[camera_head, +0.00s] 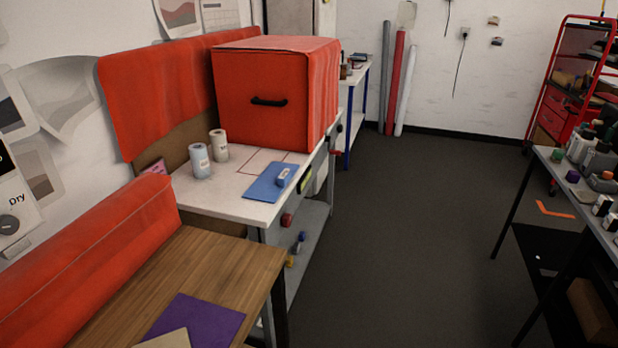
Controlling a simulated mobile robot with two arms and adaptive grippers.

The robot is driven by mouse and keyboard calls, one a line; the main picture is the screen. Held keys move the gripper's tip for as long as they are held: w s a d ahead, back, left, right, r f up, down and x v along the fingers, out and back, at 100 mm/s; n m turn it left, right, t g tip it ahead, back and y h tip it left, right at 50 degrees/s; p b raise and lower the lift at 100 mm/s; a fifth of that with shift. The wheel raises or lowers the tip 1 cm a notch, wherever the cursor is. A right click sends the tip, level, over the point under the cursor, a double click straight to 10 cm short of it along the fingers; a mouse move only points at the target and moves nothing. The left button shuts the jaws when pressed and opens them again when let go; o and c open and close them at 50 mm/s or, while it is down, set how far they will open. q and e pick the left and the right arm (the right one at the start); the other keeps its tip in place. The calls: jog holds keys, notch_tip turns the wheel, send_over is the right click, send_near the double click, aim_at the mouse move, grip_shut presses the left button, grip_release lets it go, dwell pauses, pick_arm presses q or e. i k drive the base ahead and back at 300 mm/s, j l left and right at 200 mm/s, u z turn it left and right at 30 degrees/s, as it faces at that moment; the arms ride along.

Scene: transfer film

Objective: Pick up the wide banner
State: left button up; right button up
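I cannot tell for sure which thing is the wide banner. A wide flat orange-red panel (165,85) stands along the left wall behind the white bench. A long orange-red padded or draped piece (90,255) lies along the back of the wooden table at the lower left; its left end is cut off by the picture edge. A large orange-red box-shaped cover with a black handle (275,95) sits on the white bench. Long grey, red (396,82) and white rolls lean upright at the far wall. Neither of my grippers is in view.
The wooden table (200,268) carries a purple sheet (195,322). The white bench (225,207) holds two small rolls and a blue pad (271,182). A cluttered table (555,165) and red rack (555,95) stand at right. The grey floor (430,230) between is clear.

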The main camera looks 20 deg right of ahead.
aim_at(270, 183)
jog(key=z, duration=0.5)
jog(key=i+l, duration=0.15)
jog(key=l, duration=0.15)
jog(key=i+l+u, duration=0.1)
jog(key=l, duration=0.2)
jog(key=i+l, duration=0.2)
jog(key=i+l+u, duration=0.1)
jog(key=l, duration=0.3)
